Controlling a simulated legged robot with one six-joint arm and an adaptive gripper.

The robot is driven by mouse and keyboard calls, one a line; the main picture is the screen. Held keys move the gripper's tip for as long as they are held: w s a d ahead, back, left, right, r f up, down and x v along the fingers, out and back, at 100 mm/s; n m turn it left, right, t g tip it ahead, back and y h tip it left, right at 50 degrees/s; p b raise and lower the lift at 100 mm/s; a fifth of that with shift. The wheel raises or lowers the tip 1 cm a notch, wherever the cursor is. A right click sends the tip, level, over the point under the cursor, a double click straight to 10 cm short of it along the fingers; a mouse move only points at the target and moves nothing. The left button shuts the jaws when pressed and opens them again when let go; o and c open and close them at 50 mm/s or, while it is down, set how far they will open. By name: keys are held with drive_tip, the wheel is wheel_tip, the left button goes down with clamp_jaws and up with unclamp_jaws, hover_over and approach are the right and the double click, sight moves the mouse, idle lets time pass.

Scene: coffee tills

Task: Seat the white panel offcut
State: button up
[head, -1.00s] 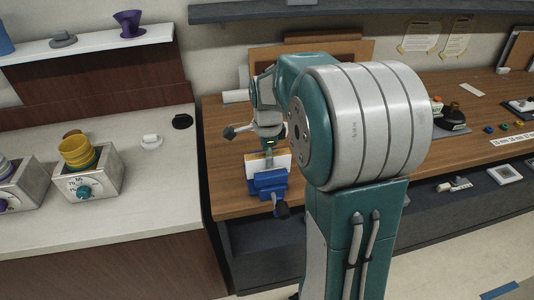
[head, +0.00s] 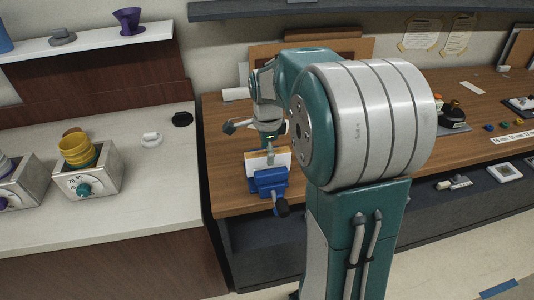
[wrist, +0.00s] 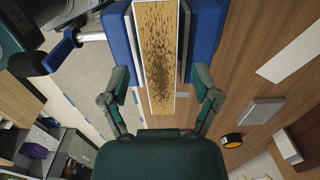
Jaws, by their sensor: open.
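The white panel offcut (head: 283,158) stands on edge at the blue vise (head: 270,180) near the front left of the wooden bench. In the wrist view, the offcut's speckled chipboard edge (wrist: 159,50) faces the camera between the vise's blue jaws (wrist: 203,30). I cannot tell how deep it sits. My gripper (wrist: 160,82) is open, one finger on each side of the offcut, with gaps visible. In the head view my gripper (head: 269,156) is small and directly above the vise, partly hidden by my arm.
The vise handle (head: 281,205) sticks out past the bench front. A pale counter (head: 130,210) with a dial box (head: 90,178) and stacked yellow cups (head: 76,151) lies left. In the wrist view, a grey block (wrist: 261,110) and a black-and-orange roll (wrist: 231,141) lie right of the gripper.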

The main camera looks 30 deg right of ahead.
wheel_tip(320, 180, up, 11)
idle(0.3)
drive_tip(key=shift+a, duration=0.1)
